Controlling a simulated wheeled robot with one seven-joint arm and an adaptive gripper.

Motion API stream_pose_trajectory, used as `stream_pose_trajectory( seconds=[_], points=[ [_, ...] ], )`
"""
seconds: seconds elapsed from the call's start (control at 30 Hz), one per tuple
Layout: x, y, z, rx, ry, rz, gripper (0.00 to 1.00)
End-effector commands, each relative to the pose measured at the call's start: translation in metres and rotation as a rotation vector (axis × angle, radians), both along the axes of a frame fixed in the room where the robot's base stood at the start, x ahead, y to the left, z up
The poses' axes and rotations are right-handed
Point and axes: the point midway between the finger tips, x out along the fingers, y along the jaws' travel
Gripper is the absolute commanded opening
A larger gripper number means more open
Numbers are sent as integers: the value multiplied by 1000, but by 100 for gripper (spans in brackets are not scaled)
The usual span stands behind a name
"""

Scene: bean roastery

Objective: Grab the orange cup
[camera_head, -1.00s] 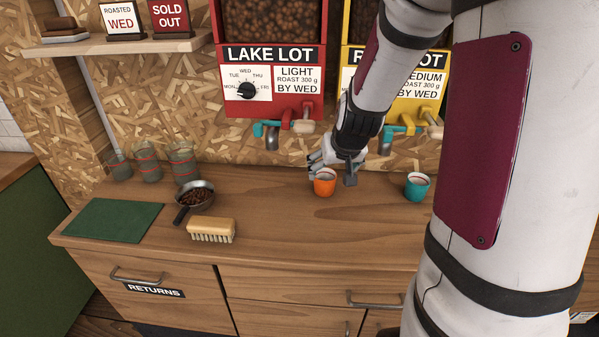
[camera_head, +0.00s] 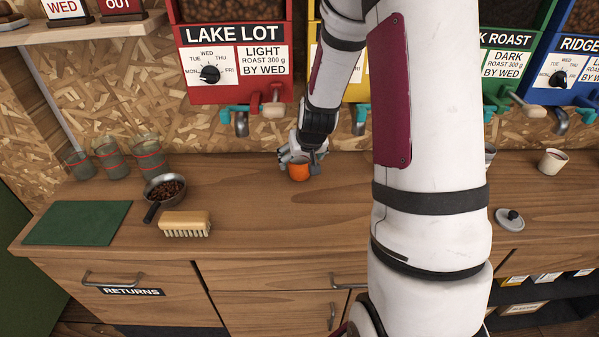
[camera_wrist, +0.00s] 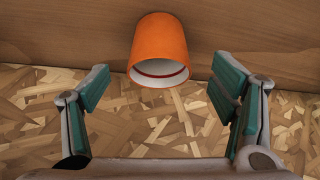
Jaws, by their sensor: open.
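The orange cup (camera_head: 299,173) stands upright on the wooden counter, near the back wall. The two teal-padded fingers of my gripper (camera_wrist: 162,84) are spread apart, one on each side of the cup's rim. A gap shows between each finger and the cup, so neither touches it.
A pan of beans (camera_head: 165,188), a brush (camera_head: 185,224), a green mat (camera_head: 78,223) and several glasses (camera_head: 148,155) are on the left. The red dispenser (camera_head: 236,60) hangs behind. A cream cup (camera_head: 552,161) and a grey lid (camera_head: 510,219) are on the right.

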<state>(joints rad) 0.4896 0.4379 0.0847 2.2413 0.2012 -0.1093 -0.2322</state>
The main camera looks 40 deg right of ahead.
Motion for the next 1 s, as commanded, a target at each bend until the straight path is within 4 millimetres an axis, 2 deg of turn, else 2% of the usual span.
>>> stream_pose_trajectory(
  seconds=[0.4, 0.7, 0.73, 0.97, 1.0],
  points=[
    [25, -12, -38, 1, 1, -1, 79],
    [28, -13, -41, 0, 0, -1, 79],
    [28, -13, -41, 0, 0, -1, 77],
    [28, -13, -41, 0, 0, 0, 25],
    [28, -13, -41, 0, 0, 0, 25]
  ],
)
